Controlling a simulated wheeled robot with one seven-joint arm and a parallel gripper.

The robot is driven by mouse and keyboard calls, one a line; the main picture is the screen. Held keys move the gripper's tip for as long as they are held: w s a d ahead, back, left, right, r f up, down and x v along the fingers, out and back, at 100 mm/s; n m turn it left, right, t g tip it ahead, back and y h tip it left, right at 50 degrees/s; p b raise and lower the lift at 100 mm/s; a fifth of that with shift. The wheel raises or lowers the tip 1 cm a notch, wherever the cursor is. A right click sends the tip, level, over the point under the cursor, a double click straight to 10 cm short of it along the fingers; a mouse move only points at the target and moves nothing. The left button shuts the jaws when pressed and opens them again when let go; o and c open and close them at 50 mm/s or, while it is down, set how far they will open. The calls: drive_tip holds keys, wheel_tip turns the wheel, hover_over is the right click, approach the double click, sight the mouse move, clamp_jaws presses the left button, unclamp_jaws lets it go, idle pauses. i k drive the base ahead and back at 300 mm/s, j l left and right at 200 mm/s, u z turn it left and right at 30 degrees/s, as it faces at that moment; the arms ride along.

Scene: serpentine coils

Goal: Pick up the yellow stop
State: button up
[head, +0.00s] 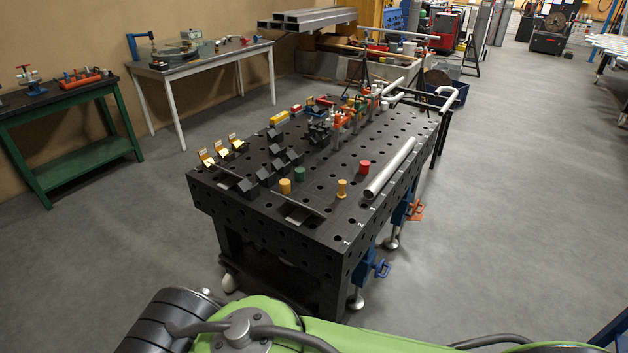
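Several small coloured pieces stand on the black perforated welding table (320,232). A short yellow cylinder (285,187) stands near the front, beside a green cylinder (299,173). A slimmer yellow-orange piece with a wider top (342,188) stands upright to the right, nearer the metal tube. I cannot tell from this view which of these is the yellow stop. A yellow block (279,118) lies farther back on the left. My gripper is not in view; only a green part of my arm crosses the bottom.
A red cylinder (364,167) and a silver tube (389,168) are near the right edge. Black angled blocks (268,173) fill the left, and orange clamps (340,118) stand at the back. A green bench (75,150) and a white-legged table (195,62) stand left. Floor right is clear.

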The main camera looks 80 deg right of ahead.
sight(285, 184)
drive_tip(key=i+l+z, duration=0.15)
drive_tip(key=i+z, duration=0.7)
drive_tip(key=z, duration=0.15)
drive_tip(key=i+j+z, duration=0.1)
drive_tip(key=i+z, duration=0.35)
drive_tip(key=i+l+z, duration=0.3)
drive_tip(key=i, duration=0.15)
drive_tip(key=i+l+z, duration=0.25)
drive_tip(key=i, duration=0.15)
